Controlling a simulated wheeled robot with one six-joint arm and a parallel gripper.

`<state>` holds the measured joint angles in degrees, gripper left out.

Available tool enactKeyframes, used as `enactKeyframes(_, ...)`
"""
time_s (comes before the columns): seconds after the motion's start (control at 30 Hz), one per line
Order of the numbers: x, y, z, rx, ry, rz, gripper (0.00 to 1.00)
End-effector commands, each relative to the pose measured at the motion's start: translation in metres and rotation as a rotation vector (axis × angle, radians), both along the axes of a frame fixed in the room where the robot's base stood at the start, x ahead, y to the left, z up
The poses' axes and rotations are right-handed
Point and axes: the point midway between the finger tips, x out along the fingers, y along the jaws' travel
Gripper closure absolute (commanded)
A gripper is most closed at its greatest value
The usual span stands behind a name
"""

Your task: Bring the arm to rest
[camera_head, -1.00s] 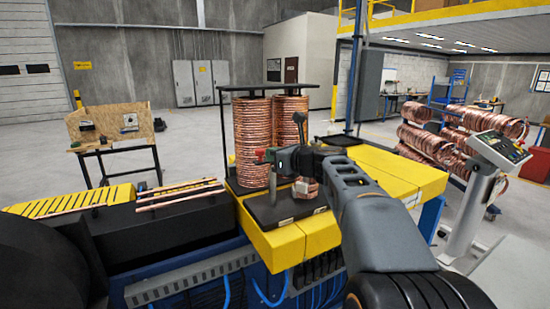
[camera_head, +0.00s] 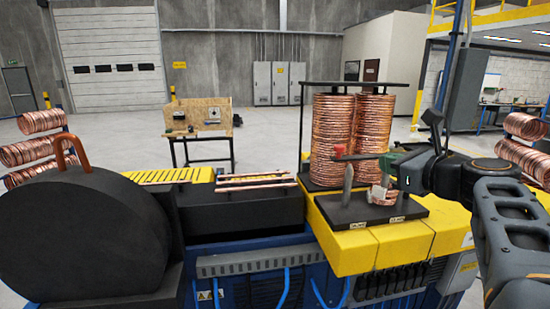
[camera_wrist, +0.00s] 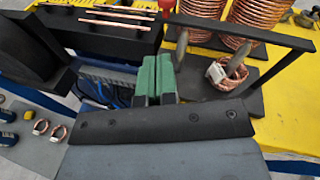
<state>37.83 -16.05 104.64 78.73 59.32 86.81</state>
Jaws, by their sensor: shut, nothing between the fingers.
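My gripper (camera_head: 388,168) is at the right of the head view, above the right part of a black plate (camera_head: 362,214) on the yellow bench top. In the wrist view, my gripper's green fingers (camera_wrist: 155,78) are together with nothing between them. A small copper coil (camera_head: 382,195) sits around the right post on the plate, below my gripper; it also shows in the wrist view (camera_wrist: 236,80). The left post (camera_head: 347,186) is bare. My gripper looks apart from the coil. My forearm runs off the right edge of the head view.
Two tall copper coil stacks (camera_head: 332,138) stand behind the plate under a black frame. Straight copper tubes (camera_head: 255,182) lie on the black machine to the left. A large black drum (camera_head: 85,235) is at the front left. Open floor (camera_head: 265,140) lies behind.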

Motion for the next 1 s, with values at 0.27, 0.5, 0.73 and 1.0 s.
enactKeyframes(0.27, -0.032, 0.007, -0.134, -1.008, 0.126, 0.349, 1.00)
enactKeyframes(0.5, -0.103, 0.054, -0.244, -1.849, 0.025, 1.203, 1.00)
enactKeyframes(0.73, -0.144, 0.089, -0.281, -2.149, -0.168, 1.648, 1.00)
enactKeyframes(1.0, -0.146, 0.112, -0.277, -2.189, -0.274, 1.671, 1.00)
